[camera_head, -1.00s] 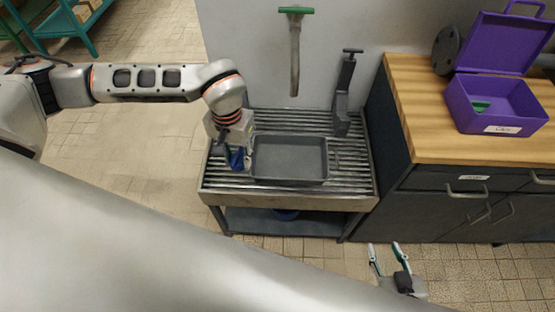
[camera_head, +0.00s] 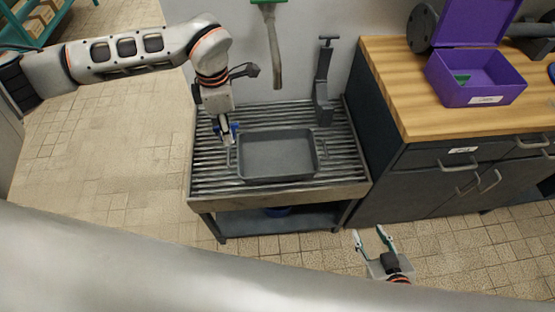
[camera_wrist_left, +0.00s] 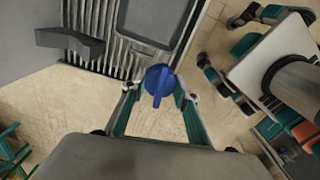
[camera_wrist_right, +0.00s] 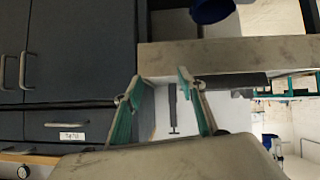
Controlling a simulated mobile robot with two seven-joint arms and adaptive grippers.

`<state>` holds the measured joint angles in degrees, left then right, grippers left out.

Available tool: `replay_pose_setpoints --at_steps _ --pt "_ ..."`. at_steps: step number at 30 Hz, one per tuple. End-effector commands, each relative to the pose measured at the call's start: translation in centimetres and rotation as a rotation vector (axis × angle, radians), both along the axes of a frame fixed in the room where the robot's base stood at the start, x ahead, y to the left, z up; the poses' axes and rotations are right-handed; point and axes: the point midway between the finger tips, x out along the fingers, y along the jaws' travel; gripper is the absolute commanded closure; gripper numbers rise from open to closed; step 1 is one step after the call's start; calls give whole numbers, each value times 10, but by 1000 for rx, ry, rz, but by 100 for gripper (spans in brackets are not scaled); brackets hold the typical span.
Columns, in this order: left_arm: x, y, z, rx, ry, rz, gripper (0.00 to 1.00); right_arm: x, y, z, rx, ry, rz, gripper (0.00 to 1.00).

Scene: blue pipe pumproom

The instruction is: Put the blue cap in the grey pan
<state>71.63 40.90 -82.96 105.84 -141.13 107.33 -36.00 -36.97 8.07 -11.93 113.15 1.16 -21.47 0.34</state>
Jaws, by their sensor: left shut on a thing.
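The blue cap (camera_head: 234,128) is held between the fingertips of my left gripper (camera_head: 226,138), at the left side of the grey pan. The left wrist view shows the cap (camera_wrist_left: 158,82) pinched between both fingers (camera_wrist_left: 158,90), with its ridge facing the camera. The grey pan (camera_head: 277,158) is empty and sits on the slatted rack; part of it shows at the top of the left wrist view (camera_wrist_left: 150,22). My right gripper (camera_head: 370,238) is open and empty in front of the rack, low right; its spread fingers show in the right wrist view (camera_wrist_right: 160,82).
The slatted metal rack (camera_head: 210,178) has a dark upright clamp-like tool (camera_head: 323,95) at its back. A green-topped pipe (camera_head: 273,45) hangs behind. A wooden counter (camera_head: 400,85) with an open purple box (camera_head: 475,85) stands at right. A blue object (camera_head: 277,210) sits under the rack.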

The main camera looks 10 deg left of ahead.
Motion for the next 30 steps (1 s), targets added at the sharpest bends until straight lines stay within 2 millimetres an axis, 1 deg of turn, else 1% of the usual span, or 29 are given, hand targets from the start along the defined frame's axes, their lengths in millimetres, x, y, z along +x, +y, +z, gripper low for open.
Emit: replay_pose_setpoints --at_steps 1,6,24,30 --pt "5 -3 1 -2 -2 102 91 0 0 -3 -1 1 0 60" --pt "17 -10 10 -8 -8 497 91 -1 0 -8 -3 2 1 60" --pt "55 -36 43 -29 -13 1885 91 -3 -1 -24 -8 8 2 60" --pt "64 -44 53 -30 -10 2297 91 -2 -2 -27 -9 8 2 60"
